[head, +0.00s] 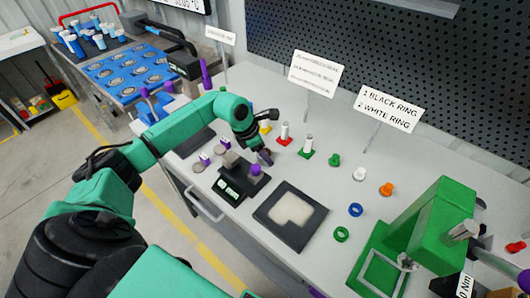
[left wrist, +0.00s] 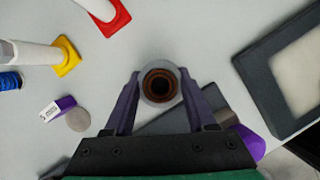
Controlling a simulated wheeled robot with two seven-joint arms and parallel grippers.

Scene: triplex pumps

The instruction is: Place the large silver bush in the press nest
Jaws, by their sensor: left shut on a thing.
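My left gripper (head: 262,154) is over the table. In the left wrist view its two purple fingers (left wrist: 160,98) are closed on the sides of a round silver-grey bush (left wrist: 160,86), seen end-on with a dark brown bore. In the head view the bush is mostly hidden by the gripper. A green press (head: 432,228) stands at the right end of the table, well apart from the gripper. Its nest cannot be made out clearly. My right gripper is not in view.
White posts on red (head: 284,137) and green (head: 306,148) bases stand behind the gripper. A dark tray with a pale inset (head: 291,210) lies between gripper and press. Blue (head: 355,210), green (head: 341,234) and orange (head: 386,189) rings lie nearer the press. Signs (head: 389,109) stand behind.

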